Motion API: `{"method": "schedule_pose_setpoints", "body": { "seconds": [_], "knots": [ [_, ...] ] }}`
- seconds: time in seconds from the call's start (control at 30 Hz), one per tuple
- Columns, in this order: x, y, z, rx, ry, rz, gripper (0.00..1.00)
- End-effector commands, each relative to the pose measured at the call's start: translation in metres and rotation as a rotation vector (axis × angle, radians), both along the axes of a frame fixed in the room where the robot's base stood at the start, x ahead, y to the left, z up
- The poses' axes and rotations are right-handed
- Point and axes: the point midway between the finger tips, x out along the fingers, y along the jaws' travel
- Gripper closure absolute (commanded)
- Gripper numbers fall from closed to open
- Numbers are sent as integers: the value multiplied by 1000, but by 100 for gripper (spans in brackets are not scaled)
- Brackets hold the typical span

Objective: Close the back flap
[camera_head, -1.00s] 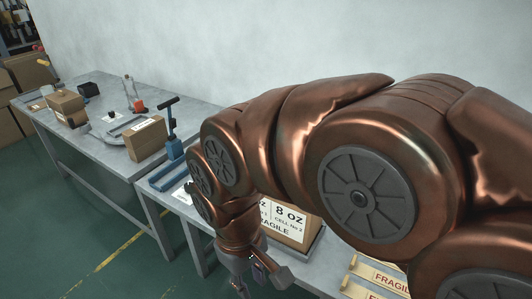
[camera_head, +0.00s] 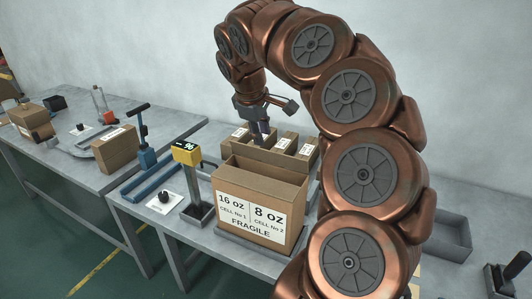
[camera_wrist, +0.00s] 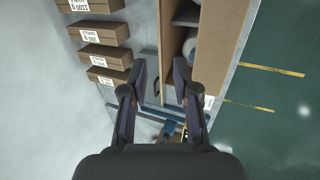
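A large cardboard box (camera_head: 228,222) stands on the table in the head view, with "16 oz", "8 oz" and "FRAGILE" labels on its front. Its top is open. The wrist view shows a narrow opening with greyish rounded things (camera_wrist: 188,45) inside, and the wide front panel (camera_wrist: 222,45) on the right. A brown strip (camera_wrist: 170,40) along the opening's left side looks like the back flap; whether it stands upright or leans I cannot tell. My gripper (camera_head: 266,138) is above the box's back side.
Several small labelled boxes (camera_wrist: 103,31) stand in a row behind the large box, close to my gripper. A yellow-headed scale (camera_head: 186,153) and a blue press (camera_head: 147,158) stand left. A grey tray (camera_head: 452,236) lies right. The wall is behind the table.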

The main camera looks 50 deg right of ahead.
Motion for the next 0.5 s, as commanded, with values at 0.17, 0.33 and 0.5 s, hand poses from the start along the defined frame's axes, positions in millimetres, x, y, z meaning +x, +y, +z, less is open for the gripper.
{"method": "schedule_pose_setpoints", "body": {
  "seconds": [0.17, 0.33, 0.5],
  "knots": [
    [0, -7, -13, 1, 4, -6, 71],
    [3, -15, -36, 2, 4, -2, 71],
    [6, -23, -56, 0, 2, -4, 71]
  ]
}}
